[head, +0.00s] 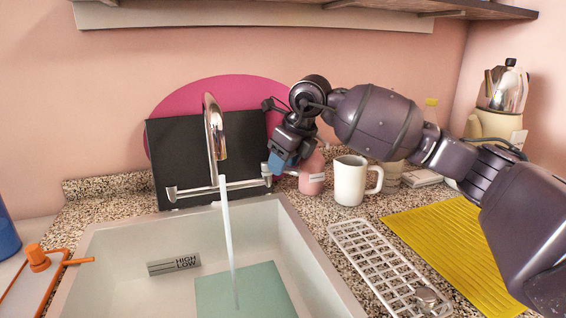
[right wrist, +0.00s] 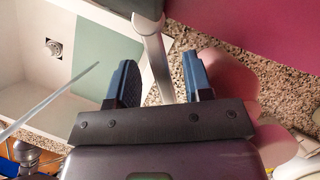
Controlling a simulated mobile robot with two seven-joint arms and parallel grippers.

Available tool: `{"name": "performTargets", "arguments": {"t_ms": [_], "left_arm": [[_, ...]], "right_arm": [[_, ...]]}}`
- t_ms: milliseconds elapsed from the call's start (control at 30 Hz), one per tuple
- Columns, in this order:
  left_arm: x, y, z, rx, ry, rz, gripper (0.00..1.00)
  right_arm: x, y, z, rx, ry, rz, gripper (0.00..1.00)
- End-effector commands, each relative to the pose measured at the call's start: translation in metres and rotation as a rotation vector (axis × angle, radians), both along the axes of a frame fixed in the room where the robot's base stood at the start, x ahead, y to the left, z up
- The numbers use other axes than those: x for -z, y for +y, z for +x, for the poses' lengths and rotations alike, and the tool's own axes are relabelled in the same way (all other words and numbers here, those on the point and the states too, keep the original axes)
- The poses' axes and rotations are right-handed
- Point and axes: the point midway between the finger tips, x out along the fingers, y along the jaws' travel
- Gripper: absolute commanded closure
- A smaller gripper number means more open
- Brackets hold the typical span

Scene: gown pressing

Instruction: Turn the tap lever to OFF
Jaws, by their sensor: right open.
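The chrome tap (head: 214,135) stands behind the sink, and a stream of water (head: 230,235) runs from its spout. Its pale horizontal bar (head: 222,186) has an upturned end at each side; the right end (head: 267,174) is beside my right gripper (head: 280,163). I cannot tell which part is the lever. In the right wrist view, a grey rod-like tap part (right wrist: 153,50) reaches between the two blue fingertips of my open right gripper (right wrist: 160,80). Contact cannot be told. My left gripper is not in view.
A black board (head: 180,155) stands behind the tap.

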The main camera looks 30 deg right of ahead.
Motion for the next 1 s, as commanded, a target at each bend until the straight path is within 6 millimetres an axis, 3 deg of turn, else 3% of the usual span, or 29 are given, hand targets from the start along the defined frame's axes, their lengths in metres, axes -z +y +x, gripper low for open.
{"name": "performTargets", "arguments": {"t_ms": [200, 500, 833, 1000], "left_arm": [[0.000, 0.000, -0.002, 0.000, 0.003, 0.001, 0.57], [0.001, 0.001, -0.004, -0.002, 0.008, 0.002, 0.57], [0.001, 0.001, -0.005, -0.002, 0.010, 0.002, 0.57], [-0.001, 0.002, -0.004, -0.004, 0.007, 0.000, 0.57]], "right_arm": [[-0.001, 0.000, 0.000, 0.000, -0.001, 0.000, 0.55], [-0.001, 0.000, 0.000, 0.000, -0.001, 0.000, 1.00], [-0.002, 0.001, 0.001, 0.007, -0.002, -0.002, 1.00], [-0.003, 0.014, 0.007, 0.016, -0.004, -0.001, 1.00]]}}
